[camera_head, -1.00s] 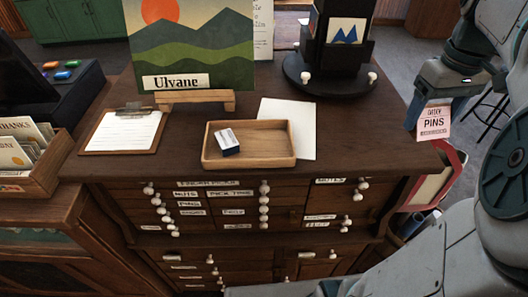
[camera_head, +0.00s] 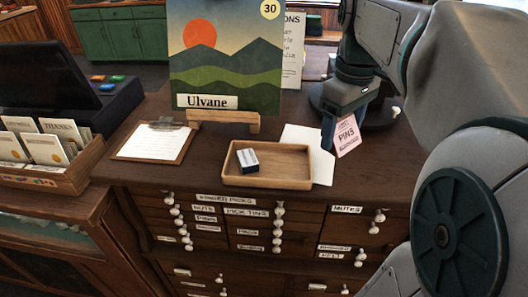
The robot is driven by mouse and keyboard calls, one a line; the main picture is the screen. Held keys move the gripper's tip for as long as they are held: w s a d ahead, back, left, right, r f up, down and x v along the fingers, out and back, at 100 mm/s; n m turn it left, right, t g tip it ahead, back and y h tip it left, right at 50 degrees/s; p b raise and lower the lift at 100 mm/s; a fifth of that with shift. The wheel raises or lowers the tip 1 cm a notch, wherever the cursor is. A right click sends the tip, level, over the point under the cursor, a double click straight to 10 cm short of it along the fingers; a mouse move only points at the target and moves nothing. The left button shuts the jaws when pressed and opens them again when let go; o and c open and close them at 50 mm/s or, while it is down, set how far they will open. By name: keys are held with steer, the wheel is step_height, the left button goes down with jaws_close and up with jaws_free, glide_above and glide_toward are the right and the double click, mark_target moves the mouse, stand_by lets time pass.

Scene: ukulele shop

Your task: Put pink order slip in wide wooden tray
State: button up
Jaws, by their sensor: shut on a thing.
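The pink order slip (camera_head: 347,138) hangs tilted from my gripper (camera_head: 333,122) and bears the word PINS. My gripper is shut on the slip and holds it above the cabinet top, just right of the tray and apart from it. The wide wooden tray (camera_head: 297,184) lies on the cabinet top near its front edge. A small dark blue and white box (camera_head: 248,161) sits in the tray's left part; the rest of the tray floor is bare.
A white paper sheet (camera_head: 318,161) lies behind and right of the tray. A clipboard (camera_head: 153,142) lies to the left. An Ulvane picture (camera_head: 226,62) on a wooden stand (camera_head: 223,120) is behind the tray. A dark display stand (camera_head: 380,115) is partly hidden by my arm.

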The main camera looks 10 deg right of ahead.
steer(key=p, duration=0.1)
glide_above(283, 166)
step_height(283, 166, down, 7)
steer(key=shift+r, duration=0.1)
steer(key=shift+f+p, duration=0.4)
steer(key=shift+f, duration=1.65)
steer(key=shift+f, duration=0.1)
steer(key=o, duration=1)
steer(key=shift+c, duration=0.2)
